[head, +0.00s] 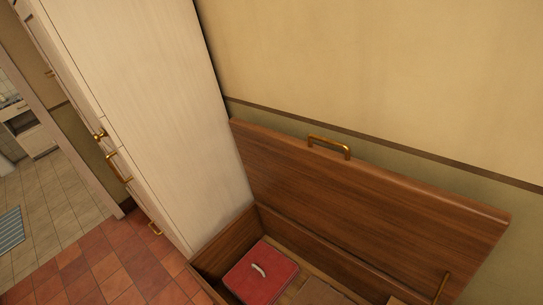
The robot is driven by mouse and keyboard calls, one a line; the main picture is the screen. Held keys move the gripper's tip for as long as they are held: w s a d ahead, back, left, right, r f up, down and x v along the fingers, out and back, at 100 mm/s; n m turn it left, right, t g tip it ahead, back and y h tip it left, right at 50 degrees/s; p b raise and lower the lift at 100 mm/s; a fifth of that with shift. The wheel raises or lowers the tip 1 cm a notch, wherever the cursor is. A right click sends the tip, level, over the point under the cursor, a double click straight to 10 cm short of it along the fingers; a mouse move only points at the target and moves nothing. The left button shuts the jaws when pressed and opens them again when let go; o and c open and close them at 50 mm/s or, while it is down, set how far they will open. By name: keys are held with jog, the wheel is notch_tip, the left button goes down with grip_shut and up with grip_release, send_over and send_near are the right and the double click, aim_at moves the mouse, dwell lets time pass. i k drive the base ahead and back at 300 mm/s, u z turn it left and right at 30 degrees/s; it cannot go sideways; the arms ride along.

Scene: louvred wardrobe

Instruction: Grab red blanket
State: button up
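A red folded item (261,273), which looks like the red blanket, lies inside an open wooden chest (228,244) at the bottom of the head view. A small pale curved piece (259,269) sits on top of it. The front part of the chest is cut off by the picture's lower edge. My gripper is not in view.
The chest's lid (365,198) is raised against the wall, with a brass handle (329,146). A tall white wardrobe (135,95) with brass handles stands left of the chest. A brown item (318,293) lies beside the red one. Red tiled floor (100,270) is clear at lower left.

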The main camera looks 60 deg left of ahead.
aim_at(264, 274)
jog(key=z, duration=2.05)
jog(key=k, duration=1.55)
jog(key=u, duration=2.65)
jog(key=i, duration=0.95)
jog(key=u, duration=0.1)
